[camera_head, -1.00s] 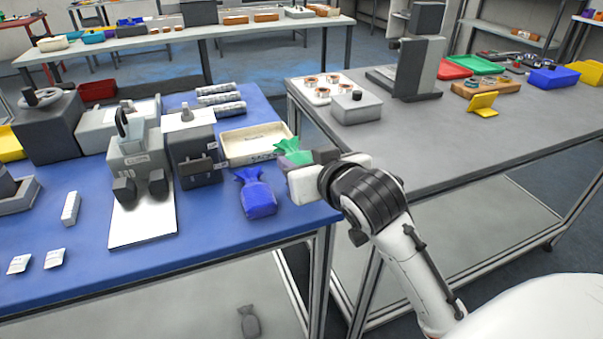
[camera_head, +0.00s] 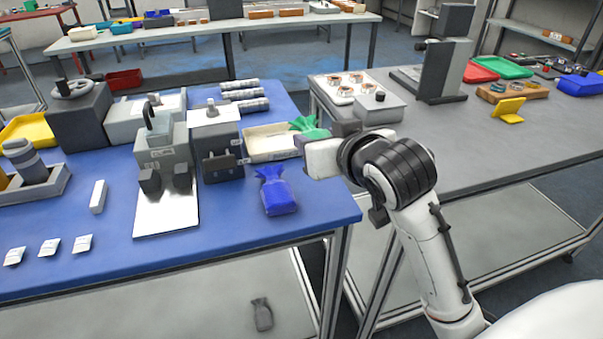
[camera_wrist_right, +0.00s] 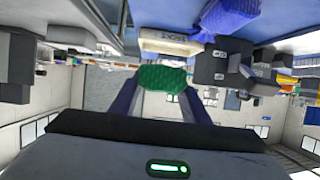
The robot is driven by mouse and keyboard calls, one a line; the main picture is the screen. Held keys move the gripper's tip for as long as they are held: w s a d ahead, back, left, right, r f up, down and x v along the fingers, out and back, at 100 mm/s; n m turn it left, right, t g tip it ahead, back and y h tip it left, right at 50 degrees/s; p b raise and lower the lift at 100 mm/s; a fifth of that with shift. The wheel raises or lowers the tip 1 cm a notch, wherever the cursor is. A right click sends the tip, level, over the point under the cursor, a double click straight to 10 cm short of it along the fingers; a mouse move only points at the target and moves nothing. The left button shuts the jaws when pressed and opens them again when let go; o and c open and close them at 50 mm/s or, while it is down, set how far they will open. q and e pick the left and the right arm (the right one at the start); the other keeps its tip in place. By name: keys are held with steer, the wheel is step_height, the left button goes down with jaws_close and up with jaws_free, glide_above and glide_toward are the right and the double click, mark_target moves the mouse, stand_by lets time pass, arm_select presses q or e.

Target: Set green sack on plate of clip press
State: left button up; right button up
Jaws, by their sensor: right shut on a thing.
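My right gripper (camera_head: 312,148) reaches in from the right over the right end of the blue table. It is shut on the green sack (camera_head: 307,124), held above the table near the cream tray. My left gripper is not in view.
A blue sack (camera_head: 275,191) lies on the table between the plate and my right arm. A dark grey device (camera_head: 217,150) stands right of the press. The cream tray (camera_head: 262,148) is behind the blue sack. A grey sack (camera_head: 262,314) lies below the table.

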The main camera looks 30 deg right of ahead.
mark_target(321, 191)
steer(key=shift+d+f, duration=0.15)
steer(key=shift+d, duration=0.45)
step_height(321, 191, down, 10)
steer(key=shift+r+b, duration=0.2)
steer(key=shift+b, duration=0.6)
steer(key=shift+f, duration=0.1)
steer(key=shift+f, duration=0.15)
steer(key=o, duration=1.2)
